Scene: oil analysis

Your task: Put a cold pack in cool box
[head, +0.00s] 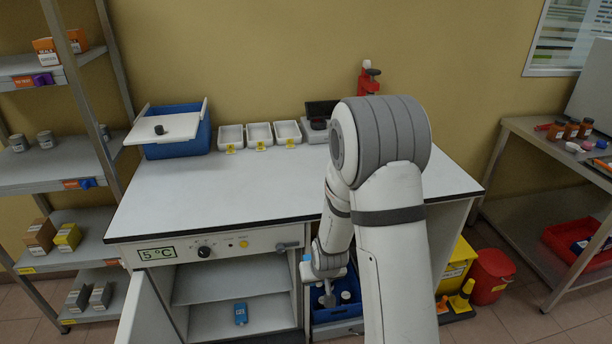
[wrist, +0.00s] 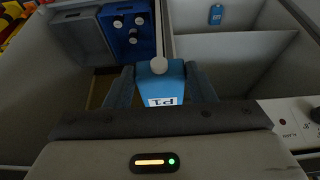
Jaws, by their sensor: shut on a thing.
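My gripper (wrist: 158,78) is shut on a blue cold pack (wrist: 162,88) with a white label reading P1. In the head view my arm hides most of the gripper, low in front of the bench by the open cabinet. Another blue cold pack (head: 240,313) lies on the cabinet floor; it also shows in the wrist view (wrist: 216,14). The blue cool box (head: 178,149) stands on the bench top at the back left. Its white lid (head: 183,122), with a dark knob, lies slanted across the top, leaving part of the box uncovered.
Three white trays (head: 259,134) stand beside the cool box. The bench top (head: 220,190) is clear in front. The cabinet door (head: 148,312) is open. A blue crate (head: 322,314) holding bottles sits under the bench. Shelving (head: 50,180) stands close on the left.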

